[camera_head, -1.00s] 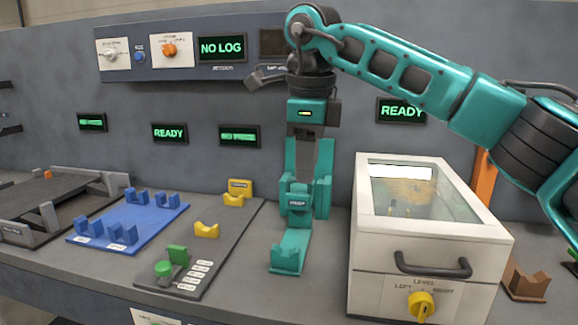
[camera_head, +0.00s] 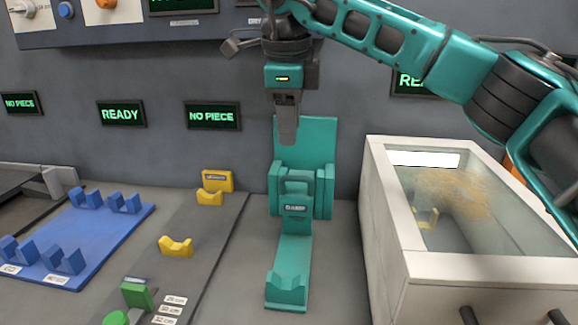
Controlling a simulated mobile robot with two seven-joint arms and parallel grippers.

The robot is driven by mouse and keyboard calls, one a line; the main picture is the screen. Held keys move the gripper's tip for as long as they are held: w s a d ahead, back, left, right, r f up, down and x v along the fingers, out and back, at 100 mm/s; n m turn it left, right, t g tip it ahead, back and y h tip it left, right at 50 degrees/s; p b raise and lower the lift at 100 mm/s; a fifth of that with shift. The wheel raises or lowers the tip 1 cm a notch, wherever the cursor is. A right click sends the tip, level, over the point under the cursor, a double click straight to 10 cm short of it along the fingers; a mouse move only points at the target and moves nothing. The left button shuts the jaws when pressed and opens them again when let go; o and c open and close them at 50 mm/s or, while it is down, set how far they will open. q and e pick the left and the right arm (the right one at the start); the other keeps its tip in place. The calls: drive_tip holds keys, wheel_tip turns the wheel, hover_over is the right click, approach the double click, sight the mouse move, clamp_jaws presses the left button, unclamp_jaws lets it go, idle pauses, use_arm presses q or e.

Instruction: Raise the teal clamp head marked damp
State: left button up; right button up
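The teal clamp (camera_head: 293,262) stands against the grey back wall, with a tall back plate (camera_head: 310,140) and a long foot with a V-shaped rest at its front end. Its clamp head (camera_head: 296,190) is a teal block between two side guides, low on the plate, with a small label that seems to end in "AMP". My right gripper (camera_head: 287,135) points straight down above the clamp head, with a gap between them. It shows edge-on, so I cannot tell its opening; nothing shows in it. My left gripper is not in view.
A white box with a glass lid (camera_head: 399,230) stands close to the right of the clamp. To the left are a dark plate with yellow rests (camera_head: 177,246) and a blue rack (camera_head: 104,228). Wall displays (camera_head: 212,115) read "READY" and "NO PIECE".

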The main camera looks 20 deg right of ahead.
sight(290, 177)
drive_tip(key=f, duration=0.3)
drive_tip(key=w+f, duration=0.1)
drive_tip(key=f, duration=0.5)
drive_tip(key=shift+w+d+f+b, duration=0.15)
drive_tip(key=shift+w+d+b, duration=0.15)
drive_tip(key=shift+w+d, duration=0.1)
drive_tip(key=shift+c, duration=0.3)
clamp_jaws()
